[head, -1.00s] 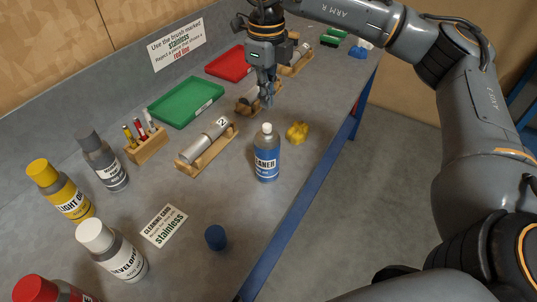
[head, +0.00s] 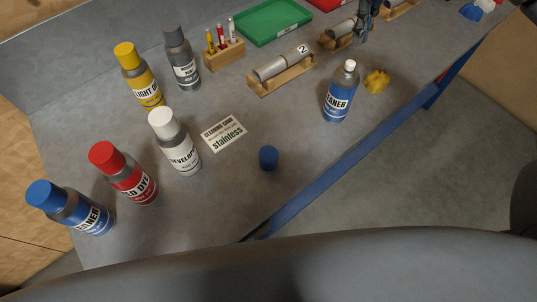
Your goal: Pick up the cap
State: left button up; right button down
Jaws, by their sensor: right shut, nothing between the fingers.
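A small blue cap (head: 268,158) sits alone on the grey bench near its front edge, in the middle of the head view. The blue cleaner bottle (head: 338,93) stands upright to the right of it, its top showing a white neck without a blue cap. My right gripper (head: 364,36) is at the top of the view, above the bench near the tube stands, shut and empty, well away from the cap. Its upper part is cut off by the frame. My left gripper is not in view.
A white developer bottle (head: 175,143), red dye bottle (head: 125,175) and capped blue cleaner bottle (head: 70,208) stand left of the cap. A stainless card (head: 223,133) lies behind it. A yellow crumpled piece (head: 376,80) lies beside the uncapped bottle. Bench around the cap is clear.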

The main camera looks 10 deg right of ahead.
aim_at(267, 156)
jog(key=k+j+z, duration=0.8)
jog(key=i, duration=0.1)
